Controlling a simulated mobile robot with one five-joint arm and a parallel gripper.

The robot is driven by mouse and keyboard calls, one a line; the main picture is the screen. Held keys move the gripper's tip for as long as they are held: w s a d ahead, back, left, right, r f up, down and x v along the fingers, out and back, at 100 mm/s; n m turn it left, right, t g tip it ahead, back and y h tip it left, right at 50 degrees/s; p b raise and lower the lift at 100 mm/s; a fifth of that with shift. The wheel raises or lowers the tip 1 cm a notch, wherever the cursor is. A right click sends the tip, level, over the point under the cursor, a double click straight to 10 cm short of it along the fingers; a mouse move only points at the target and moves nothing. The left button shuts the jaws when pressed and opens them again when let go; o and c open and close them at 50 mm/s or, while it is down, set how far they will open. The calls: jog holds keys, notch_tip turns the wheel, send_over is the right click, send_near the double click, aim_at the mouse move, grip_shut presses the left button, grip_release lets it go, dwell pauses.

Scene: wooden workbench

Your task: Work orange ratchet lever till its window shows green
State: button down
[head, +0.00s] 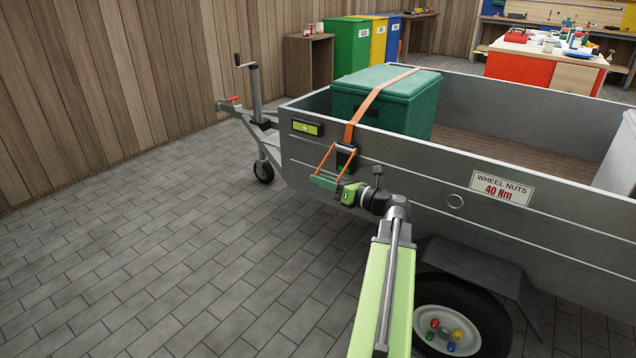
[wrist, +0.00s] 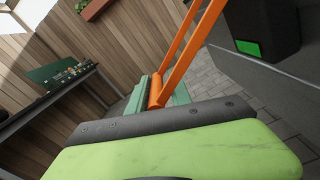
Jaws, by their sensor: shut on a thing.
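The orange ratchet lever (head: 325,159) is a two-armed frame sticking out from a dark ratchet body (head: 346,152) on the trailer's side wall. In the wrist view the lever (wrist: 190,48) runs from the ratchet down to a crossbar between my finger pads. My gripper (head: 325,182) is shut on that crossbar; it also shows in the wrist view (wrist: 158,98). The ratchet's window (wrist: 248,48) is green in the wrist view, on the dark body at the upper right. The orange strap (head: 370,101) runs up from the ratchet over a green box (head: 410,100).
The grey trailer wall (head: 410,160) stands close behind my gripper, with a wheel (head: 460,315) and mudguard (head: 470,265) below right. A jockey wheel (head: 263,171) stands at the drawbar. Paved floor (head: 150,250) is clear to the left.

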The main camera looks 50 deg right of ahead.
jog(key=shift+w+a+r, duration=0.3)
jog(key=shift+a+r, duration=0.05)
jog(key=shift+r, duration=0.05)
jog(key=c, duration=1.4)
grip_release()
jog(key=shift+f, duration=0.1)
jog(key=shift+o, duration=0.2)
jog(key=s+d, duration=0.2)
jog(key=s, duration=1.5)
jog(key=shift+d, duration=0.4)
jog(key=shift+s, duration=0.1)
